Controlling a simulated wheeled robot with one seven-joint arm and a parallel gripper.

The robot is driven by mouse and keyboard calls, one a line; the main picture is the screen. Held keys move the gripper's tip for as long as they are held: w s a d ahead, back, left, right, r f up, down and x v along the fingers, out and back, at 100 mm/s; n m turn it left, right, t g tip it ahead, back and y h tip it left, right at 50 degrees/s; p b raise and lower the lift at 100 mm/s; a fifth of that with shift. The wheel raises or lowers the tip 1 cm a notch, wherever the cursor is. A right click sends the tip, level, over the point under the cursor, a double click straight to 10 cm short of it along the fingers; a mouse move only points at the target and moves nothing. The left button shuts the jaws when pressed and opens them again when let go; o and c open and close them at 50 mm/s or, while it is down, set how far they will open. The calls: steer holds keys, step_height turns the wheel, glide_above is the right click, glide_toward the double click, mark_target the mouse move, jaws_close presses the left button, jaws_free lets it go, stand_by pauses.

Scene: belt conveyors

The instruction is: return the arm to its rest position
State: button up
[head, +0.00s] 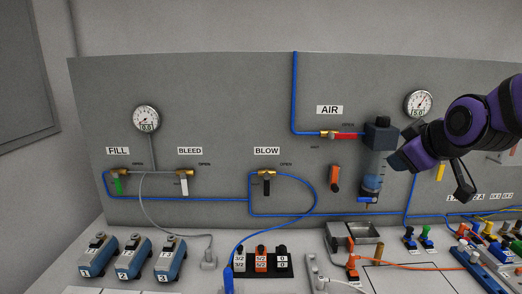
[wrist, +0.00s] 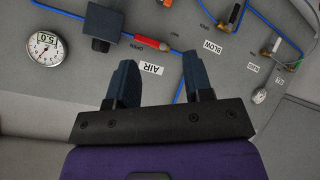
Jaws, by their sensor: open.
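My purple arm reaches in from the right in the head view, in front of the grey panel (head: 220,90). My gripper shows in the wrist view (wrist: 157,85), with its two dark fingers spread apart and nothing between them. In the head view the fingers are hard to make out near the filter unit (head: 374,165). The wrist view looks at the panel turned over, with the AIR label (wrist: 151,68) and red valve handle (wrist: 152,52) beyond the fingers. I cannot tell the exact gap between the gripper and the panel.
Gauges (head: 146,119) and blue tubing (head: 294,90) are on the panel. Space above the panel is clear.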

steer(key=s+m+g, duration=0.5)
steer(key=s+m, duration=0.2)
steer(key=s, duration=1.3)
steer(key=shift+s+d+m+g+h, duration=0.15)
steer(key=shift+s+m+g+h, duration=0.15)
steer(key=shift+h, duration=0.1)
